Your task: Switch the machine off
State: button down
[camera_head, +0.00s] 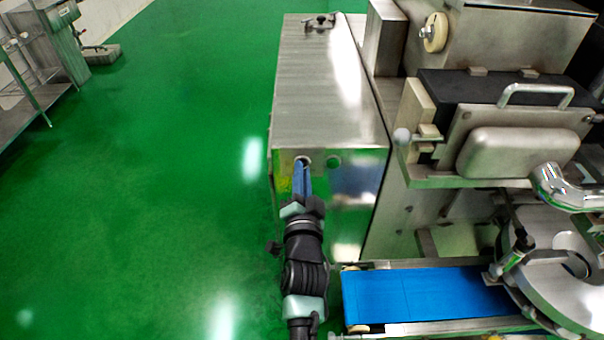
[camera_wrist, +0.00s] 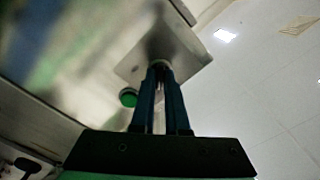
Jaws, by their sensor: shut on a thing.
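The encrusting machine (camera_head: 330,85) is a steel body standing on the right in the head view. Its front panel carries a green button (camera_head: 334,162), which also shows in the wrist view (camera_wrist: 128,97). Left of that button in the head view is a round control with a pale rim (camera_head: 304,159). My gripper (camera_head: 303,172) has long blue fingers that reach up to this control. In the wrist view my gripper (camera_wrist: 159,70) is shut on the control, with the fingers close together. The fingertips mostly hide the control, so its setting cannot be read.
A blue conveyor belt (camera_head: 425,295) runs to the right of my arm, close to it. A steel hopper unit with a handle (camera_head: 535,90) stands at the upper right. The green floor (camera_head: 150,190) on the left is clear up to a steel table (camera_head: 35,90).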

jog(key=c, duration=0.9)
grip_release()
jog(key=shift+s+p, duration=1.15)
jog(key=shift+s, duration=5.35)
